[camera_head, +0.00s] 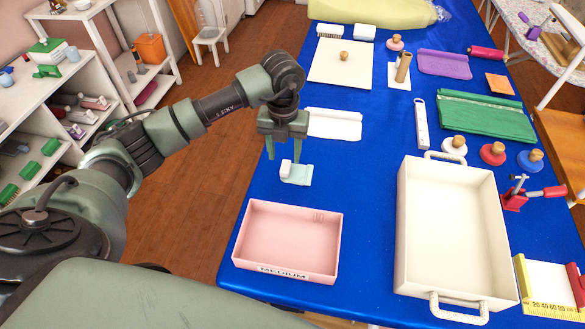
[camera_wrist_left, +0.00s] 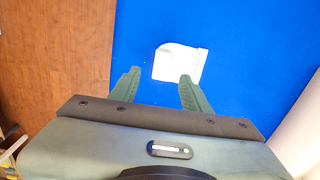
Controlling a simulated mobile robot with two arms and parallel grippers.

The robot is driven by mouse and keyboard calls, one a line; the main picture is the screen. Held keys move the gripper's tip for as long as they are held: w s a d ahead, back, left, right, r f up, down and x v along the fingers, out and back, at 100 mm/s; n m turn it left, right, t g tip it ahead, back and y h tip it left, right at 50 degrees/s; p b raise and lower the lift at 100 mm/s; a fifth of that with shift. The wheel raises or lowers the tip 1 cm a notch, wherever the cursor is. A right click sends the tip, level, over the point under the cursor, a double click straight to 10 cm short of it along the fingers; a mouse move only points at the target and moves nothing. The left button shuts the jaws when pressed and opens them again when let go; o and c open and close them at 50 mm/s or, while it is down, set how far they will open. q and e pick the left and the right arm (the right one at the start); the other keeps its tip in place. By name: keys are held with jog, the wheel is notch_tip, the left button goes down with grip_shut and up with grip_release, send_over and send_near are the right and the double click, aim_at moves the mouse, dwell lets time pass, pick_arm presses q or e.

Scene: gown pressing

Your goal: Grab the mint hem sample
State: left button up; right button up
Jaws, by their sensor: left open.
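The mint hem sample (camera_head: 299,174) lies on the blue table near its left edge, with a small white piece at its left end. My left gripper (camera_head: 283,155) points down at the sample, open and empty. In the left wrist view the sample (camera_wrist_left: 178,64) is pale and lies just beyond the fingertips, nearer the right finger. My left gripper (camera_wrist_left: 159,76) has its fingers apart there, with blue cloth between them. I cannot tell the exact height of the fingertips above the table. My right gripper is not in view.
A pink box (camera_head: 248,238) labelled MEDIUM stands in front of the sample. A large cream tray (camera_head: 402,250) stands to the right. A white folded cloth (camera_head: 338,124) lies behind the gripper. Bare blue cloth (camera_head: 365,185) lies between sample and tray.

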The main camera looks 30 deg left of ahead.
aim_at(285, 166)
pick_arm(q)
jog(key=f, duration=0.2)
jog(key=f+p, duration=0.1)
jog(key=f, duration=0.1)
jog(key=shift+w, duration=0.2)
jog(key=shift+f, duration=0.35)
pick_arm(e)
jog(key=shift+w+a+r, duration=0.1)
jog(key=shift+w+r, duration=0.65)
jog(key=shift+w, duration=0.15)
pick_arm(q)
grip_shut()
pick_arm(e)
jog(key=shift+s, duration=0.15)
pick_arm(q)
jog(key=shift+r, duration=0.1)
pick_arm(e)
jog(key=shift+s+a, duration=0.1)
